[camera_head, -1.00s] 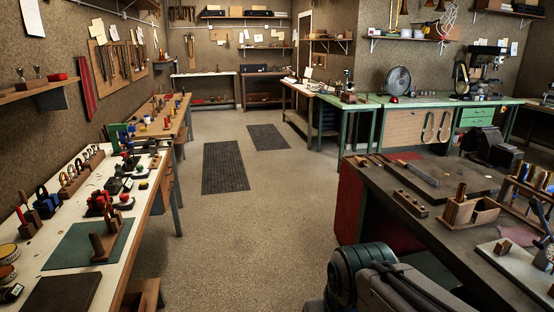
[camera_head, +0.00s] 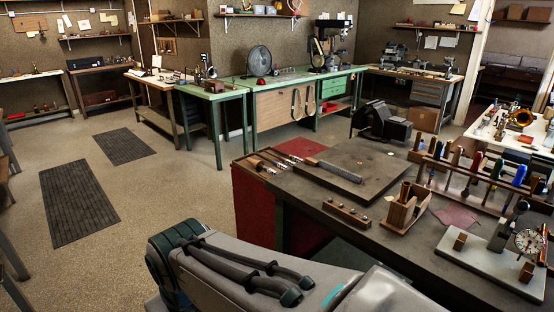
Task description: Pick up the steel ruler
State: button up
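I cannot make out a steel ruler for certain in this view. A long grey flat bar (camera_head: 338,172) lies on a dark plate (camera_head: 372,158) on the near workbench (camera_head: 345,238); it looks like a file with a wooden handle, but I cannot tell surely. Some thin tools (camera_head: 264,161) lie at the left end of that bench. My gripper is out of view; only part of my arm shows at the bottom, in front of the bench.
The bench also bears a wooden block with holes (camera_head: 347,214), a wooden tool box (camera_head: 405,209), a rack of coloured-handled tools (camera_head: 478,168), a vise (camera_head: 382,122) and a dial gauge stand (camera_head: 525,240). Open floor (camera_head: 160,205) lies to the left, with two dark mats.

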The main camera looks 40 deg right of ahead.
aim_at(352, 175)
jog(key=z, duration=0.2)
jog(key=i, duration=1.55)
jog(key=z, duration=1.4)
jog(key=i, duration=0.85)
jog(key=z, duration=1.15)
jog(key=i, duration=0.4)
jog(key=z, duration=0.3)
